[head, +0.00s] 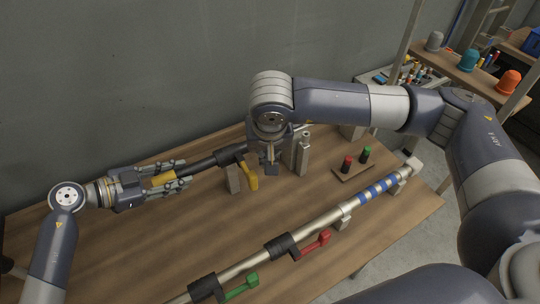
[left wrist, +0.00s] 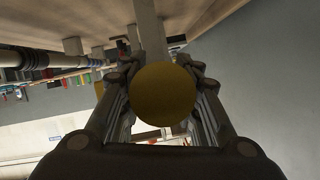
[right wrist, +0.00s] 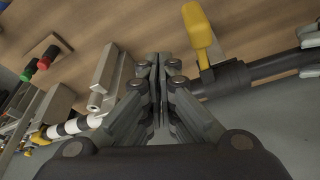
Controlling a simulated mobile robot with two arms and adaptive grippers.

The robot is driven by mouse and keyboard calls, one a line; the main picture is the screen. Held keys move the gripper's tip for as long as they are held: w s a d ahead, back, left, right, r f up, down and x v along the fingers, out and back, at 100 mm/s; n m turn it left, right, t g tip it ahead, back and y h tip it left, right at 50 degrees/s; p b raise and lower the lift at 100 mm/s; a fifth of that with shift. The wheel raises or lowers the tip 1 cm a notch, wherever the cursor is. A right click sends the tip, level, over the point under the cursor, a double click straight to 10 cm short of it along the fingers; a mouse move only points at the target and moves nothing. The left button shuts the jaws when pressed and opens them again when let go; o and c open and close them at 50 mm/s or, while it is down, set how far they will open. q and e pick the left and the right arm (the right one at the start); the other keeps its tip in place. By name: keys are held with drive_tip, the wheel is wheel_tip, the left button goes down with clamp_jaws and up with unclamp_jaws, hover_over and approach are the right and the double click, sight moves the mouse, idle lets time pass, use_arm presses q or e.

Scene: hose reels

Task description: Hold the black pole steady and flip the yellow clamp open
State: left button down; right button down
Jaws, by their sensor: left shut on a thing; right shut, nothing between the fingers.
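The black pole (head: 202,164) lies along the back of the table. My left gripper (head: 178,176) is shut on its yellow end grip (head: 163,179), whose round end fills the middle of the left wrist view (left wrist: 165,93). The yellow clamp's lever (head: 252,178) sticks out sideways from a black collar (head: 232,153) on the pole. Lever and collar also show in the right wrist view, the lever (right wrist: 203,35) above the collar (right wrist: 228,78). My right gripper (head: 270,168) is shut and empty, pointing down just right of the lever, apart from it.
A second pole (head: 325,220) crosses the front, with a red lever (head: 315,243), a green lever (head: 243,286) and blue bands. A small board (head: 352,174) holds a red and a green piece. Grey support blocks (head: 232,180) stand near the clamp. The wall is close behind.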

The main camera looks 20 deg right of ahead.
drive_tip(key=shift+w+a, duration=0.15)
use_arm(q)
drive_tip(key=shift+a, duration=0.1)
use_arm(e)
wheel_tip(320, 180, up, 10)
drive_tip(key=shift+d+f, duration=0.25)
drive_tip(key=shift+d, duration=0.1)
idle(0.4)
drive_tip(key=shift+w, duration=0.1)
use_arm(q)
drive_tip(key=c, duration=1.1)
unclamp_jaws()
